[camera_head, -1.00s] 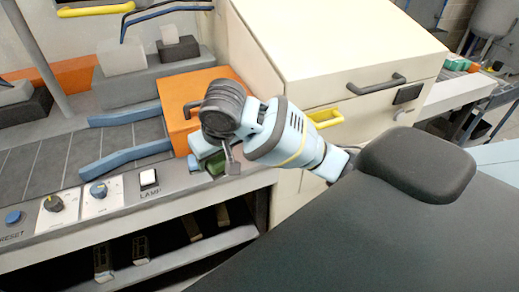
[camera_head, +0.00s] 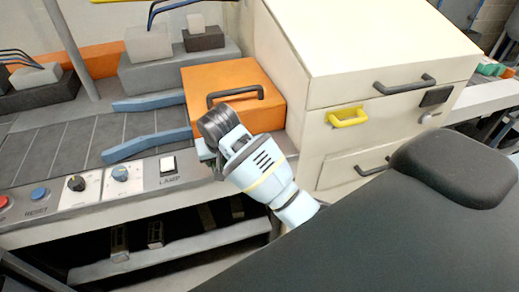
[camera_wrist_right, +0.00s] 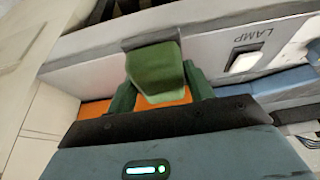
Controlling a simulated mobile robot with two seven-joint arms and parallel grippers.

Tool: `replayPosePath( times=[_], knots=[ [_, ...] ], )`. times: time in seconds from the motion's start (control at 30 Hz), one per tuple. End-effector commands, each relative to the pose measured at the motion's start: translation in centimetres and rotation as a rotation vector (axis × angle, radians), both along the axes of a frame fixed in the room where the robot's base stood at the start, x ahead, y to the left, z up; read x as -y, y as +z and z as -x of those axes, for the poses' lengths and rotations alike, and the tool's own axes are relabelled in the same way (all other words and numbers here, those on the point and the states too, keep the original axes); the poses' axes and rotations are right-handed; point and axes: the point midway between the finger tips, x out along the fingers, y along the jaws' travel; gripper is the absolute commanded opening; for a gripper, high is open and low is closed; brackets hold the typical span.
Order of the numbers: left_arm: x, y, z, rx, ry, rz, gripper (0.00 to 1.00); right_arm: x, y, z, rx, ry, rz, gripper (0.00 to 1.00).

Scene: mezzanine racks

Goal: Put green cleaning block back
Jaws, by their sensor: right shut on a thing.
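The green cleaning block (camera_wrist_right: 155,70) shows in the right wrist view, held between the two dark green fingers of my right gripper (camera_wrist_right: 160,88). The gripper is shut on it. The block is in front of the pale panel with the LAMP switch. Whether it touches the panel or counter edge I cannot tell. In the head view my right arm comes in from the right. Its wrist hides the block and most of the gripper, beside the front of the orange case. My left gripper is not in view.
The orange case (camera_head: 232,82) with a dark handle stands close behind my right wrist. A cream drawer cabinet (camera_head: 372,50) with a yellow handle (camera_head: 347,118) is to the right. The LAMP switch (camera_head: 168,164) is left of my wrist. Blue guide rails (camera_head: 150,143) cross the counter.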

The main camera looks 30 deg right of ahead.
Motion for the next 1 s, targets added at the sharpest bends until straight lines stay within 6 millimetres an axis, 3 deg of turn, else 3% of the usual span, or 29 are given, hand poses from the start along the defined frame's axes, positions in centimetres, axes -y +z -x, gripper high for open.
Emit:
replayPosePath(
  times=[0.6, 0.8, 1.0],
  knots=[
    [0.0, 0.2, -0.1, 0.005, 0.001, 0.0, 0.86, 12.7, -1.1, -3.3, 0.001, -0.004, 0.002, 0.25],
    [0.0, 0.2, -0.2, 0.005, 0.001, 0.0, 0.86, 15.0, -1.3, -3.9, 0.001, -0.001, 0.0, 0.25],
    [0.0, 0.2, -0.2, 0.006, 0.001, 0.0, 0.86, 15.3, -1.4, -4.0, 0.001, -0.001, -0.001, 0.25]
  ],
)
